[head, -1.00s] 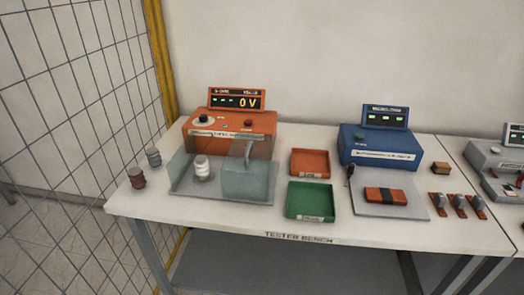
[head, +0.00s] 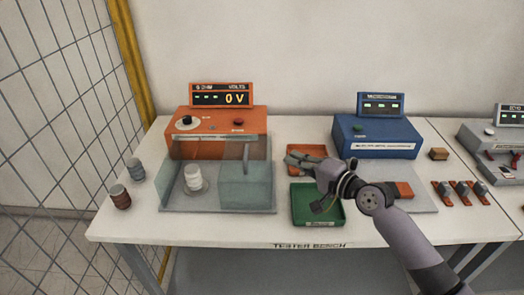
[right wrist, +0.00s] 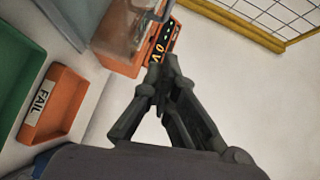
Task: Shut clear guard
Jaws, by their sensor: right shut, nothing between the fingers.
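The clear guard (head: 245,183) is a see-through box with an upright handle. It stands on the right half of the grey base plate in front of the orange tester (head: 218,135). A white ribbed bushing (head: 193,177) stands on the left half of the plate, outside the box part of the guard. My right gripper (head: 289,158) is shut and empty, above the orange-red tray and a little right of the guard. In the right wrist view its closed fingertips (right wrist: 158,68) point towards the tester's display. My left gripper is not in view.
The orange-red FAIL tray (right wrist: 62,100) and the green tray (head: 305,215) lie right of the guard. The blue tester (head: 378,138) stands further right. Two bushings, one grey (head: 135,169) and one brown (head: 120,197), stand at the left. A wire fence (head: 60,120) borders the left side.

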